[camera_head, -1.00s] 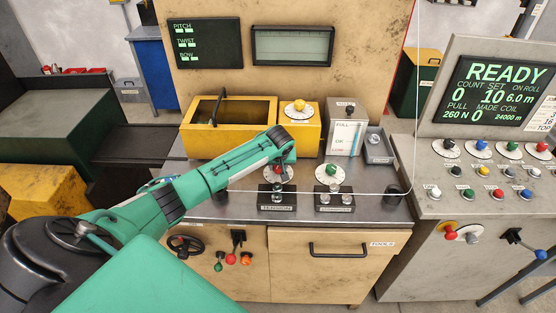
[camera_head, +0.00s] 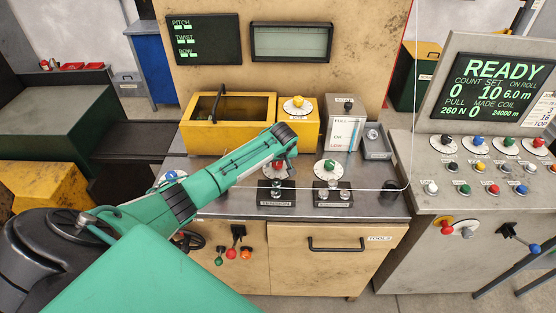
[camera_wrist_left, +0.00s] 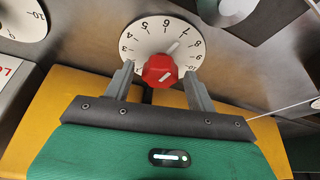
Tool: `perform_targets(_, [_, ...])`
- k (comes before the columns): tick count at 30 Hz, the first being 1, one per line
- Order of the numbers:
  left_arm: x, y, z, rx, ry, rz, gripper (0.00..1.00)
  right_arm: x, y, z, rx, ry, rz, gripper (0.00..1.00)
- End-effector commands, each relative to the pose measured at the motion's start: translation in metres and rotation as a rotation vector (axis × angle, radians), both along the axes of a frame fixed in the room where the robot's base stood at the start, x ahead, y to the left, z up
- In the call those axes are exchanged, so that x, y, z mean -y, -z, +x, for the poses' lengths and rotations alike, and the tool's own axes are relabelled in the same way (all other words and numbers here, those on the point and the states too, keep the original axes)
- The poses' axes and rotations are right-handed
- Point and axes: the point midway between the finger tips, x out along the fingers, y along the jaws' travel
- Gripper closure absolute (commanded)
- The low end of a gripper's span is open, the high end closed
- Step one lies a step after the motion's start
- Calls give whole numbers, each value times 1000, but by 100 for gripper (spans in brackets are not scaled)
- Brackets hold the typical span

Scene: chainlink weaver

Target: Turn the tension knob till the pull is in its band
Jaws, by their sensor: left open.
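A red knob (camera_head: 278,167) on a white numbered dial sits on the grey bench top, behind a plate that seems to read TENSION (camera_head: 276,203). In the left wrist view the red knob (camera_wrist_left: 160,69) lies between the two fingers of my left gripper (camera_wrist_left: 158,68). The fingers are open, with a gap visible on each side of it. In the head view my left gripper (camera_head: 287,152) is over this dial and partly covers it. The display (camera_head: 492,90) reads READY and PULL 260 N. My right gripper is out of view.
A green knob (camera_head: 329,165) on its own dial stands just to the right. A yellow bin (camera_head: 228,140) and a yellow box with a knob (camera_head: 299,120) stand behind. A thin wire runs across the bench to the right. A dark cup (camera_head: 390,190) stands near the bench's right edge.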

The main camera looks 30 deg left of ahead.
Motion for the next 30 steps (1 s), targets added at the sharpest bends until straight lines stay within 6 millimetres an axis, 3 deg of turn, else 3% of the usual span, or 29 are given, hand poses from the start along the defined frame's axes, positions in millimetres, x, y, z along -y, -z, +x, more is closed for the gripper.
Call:
perform_targets(8, [6,-20,-6,2,2,-1,43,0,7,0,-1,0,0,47])
perform_targets(21, [30,-101,-29,4,2,-1,43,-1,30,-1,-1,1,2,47])
perform_targets(30, [37,-126,-37,1,0,0,43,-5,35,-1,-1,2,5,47])
